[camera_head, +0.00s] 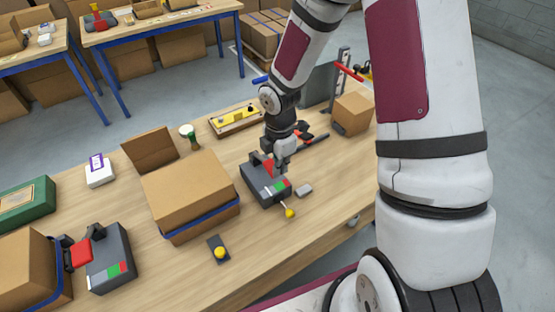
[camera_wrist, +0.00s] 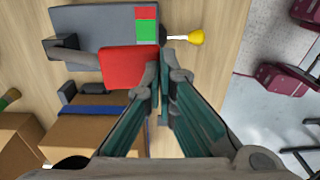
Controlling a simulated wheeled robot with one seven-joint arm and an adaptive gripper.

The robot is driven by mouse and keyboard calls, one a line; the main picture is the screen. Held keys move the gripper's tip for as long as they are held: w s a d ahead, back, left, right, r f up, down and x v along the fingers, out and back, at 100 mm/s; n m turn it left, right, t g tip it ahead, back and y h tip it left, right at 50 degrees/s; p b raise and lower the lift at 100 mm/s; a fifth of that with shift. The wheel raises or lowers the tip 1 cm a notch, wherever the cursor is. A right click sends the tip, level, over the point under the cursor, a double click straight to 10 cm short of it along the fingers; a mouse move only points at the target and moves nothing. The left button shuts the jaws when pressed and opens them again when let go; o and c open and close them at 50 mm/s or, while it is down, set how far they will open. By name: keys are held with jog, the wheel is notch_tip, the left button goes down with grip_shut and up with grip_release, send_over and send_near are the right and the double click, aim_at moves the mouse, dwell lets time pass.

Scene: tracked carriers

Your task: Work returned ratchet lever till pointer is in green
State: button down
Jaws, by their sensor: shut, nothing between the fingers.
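A dark grey ratchet box (camera_head: 257,182) sits on the bench below my gripper (camera_head: 282,163). Its top carries a red and green scale, clearer in the wrist view as a green patch (camera_wrist: 146,31) beside a red one (camera_wrist: 146,13). I cannot make out the pointer. A red block (camera_wrist: 128,66) on a grey arm lies by the box, just left of my fingertips (camera_wrist: 165,68); I cannot tell whether they touch. A rod with a yellow knob (camera_head: 290,213) sticks out from the box and also shows in the wrist view (camera_wrist: 196,38). My gripper is shut and empty.
A similar grey box (camera_head: 109,254) with a red block (camera_head: 81,253) stands front left. A cardboard carton (camera_head: 188,188) stands left of my gripper. A small grey block (camera_head: 304,190) lies to the right. A separate yellow knob (camera_head: 219,252) sits on a dark base.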

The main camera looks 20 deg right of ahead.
jog(key=shift+s+d+f+b, duration=0.15)
jog(key=shift+s+f, duration=0.25)
jog(key=shift+f, duration=0.6)
jog(key=shift+s+f+b, duration=0.15)
jog(key=shift+s+f, duration=0.2)
jog(key=shift+f, duration=0.6)
jog(key=shift+s+d+f+b, duration=0.15)
jog(key=shift+s+f, duration=0.25)
jog(key=shift+f, duration=0.6)
jog(key=shift+s+f, duration=0.1)
jog(key=shift+a, duration=0.1)
